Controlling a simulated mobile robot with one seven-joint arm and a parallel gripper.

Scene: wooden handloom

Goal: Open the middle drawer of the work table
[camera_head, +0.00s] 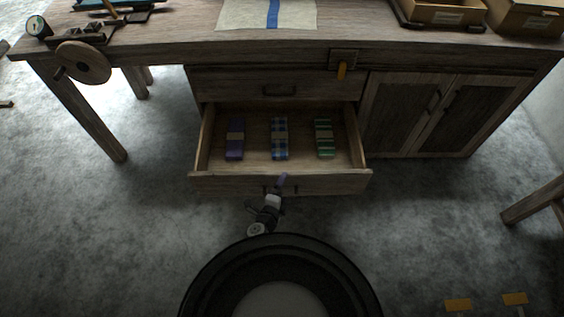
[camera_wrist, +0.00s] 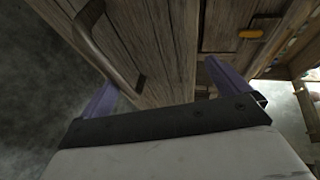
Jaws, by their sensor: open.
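The work table (camera_head: 180,52) has a shut upper drawer (camera_head: 235,85) with a dark handle (camera_head: 280,91). Below it, a drawer (camera_head: 215,183) stands pulled well out, its inside showing. It holds a purple bundle (camera_head: 235,140), a blue checked bundle (camera_head: 279,138) and a green striped bundle (camera_head: 324,137). My gripper (camera_head: 283,179) is at the middle of this drawer's front, partly covering its handle. In the wrist view, my gripper (camera_wrist: 160,75) has its purple fingers wide apart, with nothing clearly held. A curved dark handle (camera_wrist: 105,48) on a wooden front shows beside the left finger; contact cannot be told.
A two-door cupboard (camera_head: 415,115) is shut to the right of the drawers. An orange tag (camera_head: 341,71) hangs from the table's front edge. A wooden wheel (camera_head: 83,63) juts out at left. A stool (camera_head: 540,205) stands at right. The floor around my base is mostly clear.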

